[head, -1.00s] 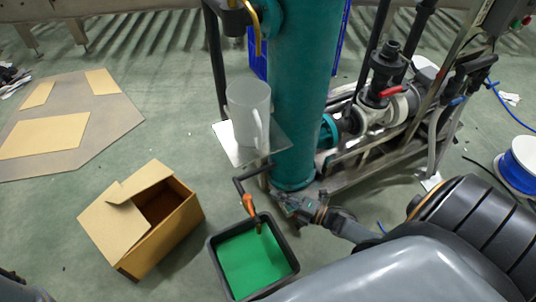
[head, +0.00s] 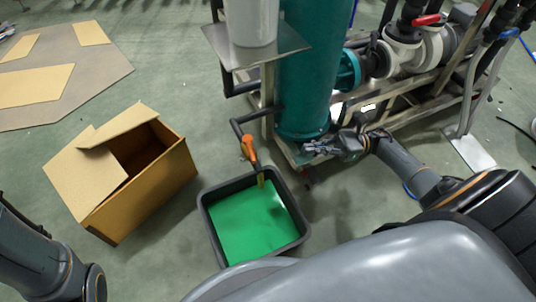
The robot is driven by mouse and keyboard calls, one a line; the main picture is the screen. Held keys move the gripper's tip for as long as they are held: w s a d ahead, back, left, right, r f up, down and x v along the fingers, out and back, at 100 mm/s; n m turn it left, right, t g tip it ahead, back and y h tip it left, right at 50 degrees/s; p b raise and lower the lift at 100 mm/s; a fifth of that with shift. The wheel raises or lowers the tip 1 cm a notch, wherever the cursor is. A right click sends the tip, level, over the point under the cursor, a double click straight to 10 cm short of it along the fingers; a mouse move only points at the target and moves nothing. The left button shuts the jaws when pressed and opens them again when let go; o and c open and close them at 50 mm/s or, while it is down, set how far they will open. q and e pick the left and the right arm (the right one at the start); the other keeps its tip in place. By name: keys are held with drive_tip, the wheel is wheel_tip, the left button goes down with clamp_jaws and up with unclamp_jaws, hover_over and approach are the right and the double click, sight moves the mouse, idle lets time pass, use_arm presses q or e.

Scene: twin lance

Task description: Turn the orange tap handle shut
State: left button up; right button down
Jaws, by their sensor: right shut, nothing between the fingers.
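The orange tap handle (head: 249,149) sits on a thin dark pipe (head: 238,126) beside the teal column, over a black tub (head: 303,243). My right gripper (head: 307,149) is to the right of the handle, near the foot of the teal column, pointing left. It is shut and empty, with a clear gap between it and the handle. Part of my left arm shows at the lower left; its gripper is out of view.
The teal column (head: 304,70) and a metal shelf (head: 285,44) holding a grey-white jug (head: 251,22) stand behind the tap. An open cardboard box (head: 160,180) is left of the tub. Pump pipework with a red lever (head: 427,20) is at upper right. Floor between box and tub is narrow.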

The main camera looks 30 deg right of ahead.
drive_tip(key=b, duration=0.2)
approach(251, 152)
drive_tip(key=a, duration=0.5)
drive_tip(key=shift+w+a+r, duration=0.2)
drive_tip(key=shift+w+a, duration=0.3)
drive_tip(key=shift+a, duration=0.05)
